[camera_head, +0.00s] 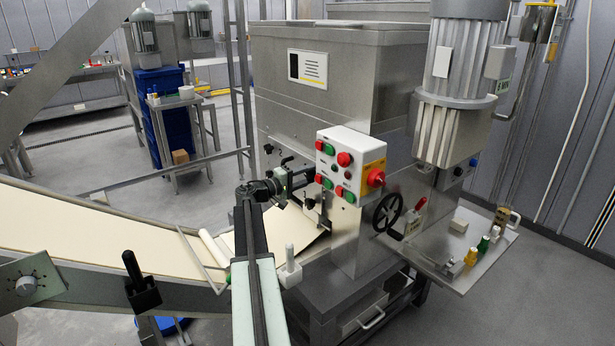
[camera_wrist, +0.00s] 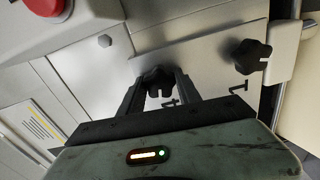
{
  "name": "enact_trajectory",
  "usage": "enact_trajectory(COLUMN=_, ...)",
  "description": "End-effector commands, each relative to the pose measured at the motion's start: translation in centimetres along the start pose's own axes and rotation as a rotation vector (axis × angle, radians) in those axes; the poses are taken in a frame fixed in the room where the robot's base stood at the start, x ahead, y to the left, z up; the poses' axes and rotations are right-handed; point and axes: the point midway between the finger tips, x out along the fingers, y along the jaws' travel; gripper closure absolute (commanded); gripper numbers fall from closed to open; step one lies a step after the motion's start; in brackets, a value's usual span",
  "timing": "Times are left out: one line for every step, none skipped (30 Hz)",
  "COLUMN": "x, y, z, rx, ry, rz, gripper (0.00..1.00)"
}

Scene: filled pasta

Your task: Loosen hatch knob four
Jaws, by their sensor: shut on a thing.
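In the wrist view a black lobed hatch knob (camera_wrist: 158,80) sits between the two fingers of my gripper (camera_wrist: 157,82). The gripper is shut on it, and the fingers hide parts of its sides. A sideways mark that looks like a 4 is on the pale metal panel (camera_wrist: 205,55) beside this knob. A second black lobed knob (camera_wrist: 252,57) stands apart to the right, with its own mark, which looks like a 1. In the head view my gripper (camera_head: 307,178) is against the front of the steel machine, and the held knob cannot be made out there.
A control box (camera_head: 343,162) with red and green buttons is close to the right of my gripper. A red button (camera_wrist: 45,5) shows in the wrist view's upper left. A conveyor belt (camera_head: 120,235) lies left; a black handwheel (camera_head: 387,212) is on the machine's right.

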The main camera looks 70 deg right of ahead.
Motion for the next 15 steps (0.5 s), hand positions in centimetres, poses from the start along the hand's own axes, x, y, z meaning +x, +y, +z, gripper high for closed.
enact_trajectory(x=-0.09, y=-0.07, z=-0.05, rx=-0.042, ry=0.001, rz=-0.002, gripper=1.0)
enact_trajectory(x=-0.09, y=-0.08, z=-0.05, rx=-0.071, ry=0.001, rz=-0.002, gripper=1.0)
enact_trajectory(x=-0.09, y=-0.08, z=-0.05, rx=-0.108, ry=0.001, rz=-0.002, gripper=1.0)
enact_trajectory(x=-0.09, y=-0.09, z=-0.05, rx=-0.137, ry=0.001, rz=-0.002, gripper=1.0)
enact_trajectory(x=-0.09, y=-0.09, z=-0.05, rx=-0.166, ry=0.001, rz=-0.002, gripper=1.0)
enact_trajectory(x=-0.09, y=-0.1, z=-0.05, rx=-0.203, ry=0.001, rz=-0.002, gripper=1.0)
enact_trajectory(x=-0.09, y=-0.1, z=-0.05, rx=-0.232, ry=0.001, rz=-0.002, gripper=1.0)
enact_trajectory(x=-0.09, y=-0.11, z=-0.05, rx=-0.261, ry=0.001, rz=-0.002, gripper=1.0)
enact_trajectory(x=-0.1, y=-0.11, z=-0.04, rx=-0.298, ry=0.002, rz=-0.002, gripper=1.0)
enact_trajectory(x=-0.1, y=-0.12, z=-0.05, rx=-0.327, ry=0.002, rz=-0.002, gripper=1.0)
enact_trajectory(x=-0.1, y=-0.12, z=-0.05, rx=-0.355, ry=0.002, rz=-0.002, gripper=1.0)
enact_trajectory(x=-0.1, y=-0.13, z=-0.05, rx=-0.393, ry=0.002, rz=-0.002, gripper=1.0)
enact_trajectory(x=-0.1, y=-0.13, z=-0.04, rx=-0.422, ry=0.002, rz=-0.002, gripper=1.0)
enact_trajectory(x=-0.1, y=-0.14, z=-0.04, rx=-0.45, ry=0.002, rz=-0.002, gripper=1.0)
enact_trajectory(x=-0.1, y=-0.14, z=-0.04, rx=-0.488, ry=0.002, rz=-0.002, gripper=1.0)
